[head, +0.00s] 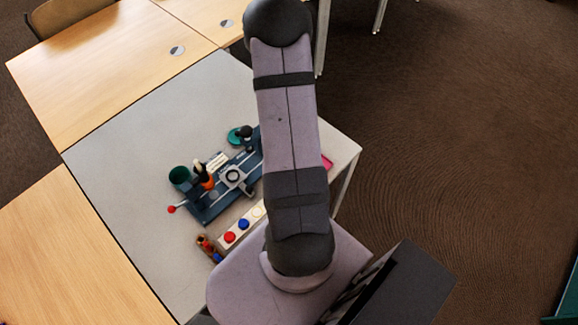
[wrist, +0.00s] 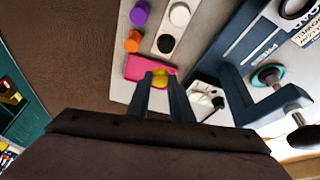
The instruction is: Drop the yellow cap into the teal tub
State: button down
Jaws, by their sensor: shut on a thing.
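The yellow cap (wrist: 160,76) shows between the fingertips of my gripper (wrist: 159,84) in the wrist view. The fingers are shut on it, over the table edge area beside a pink object. In the head view my arm hides the gripper and the cap.
A blue fixture (head: 207,206) holds several parts. A strip with red, blue and pale caps (head: 243,223) lies in front of it. The pink object (wrist: 142,68) lies near the table edge, by orange (wrist: 133,41) and purple (wrist: 139,13) caps. The table's left side is clear.

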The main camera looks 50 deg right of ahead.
jog(key=shift+d, duration=0.5)
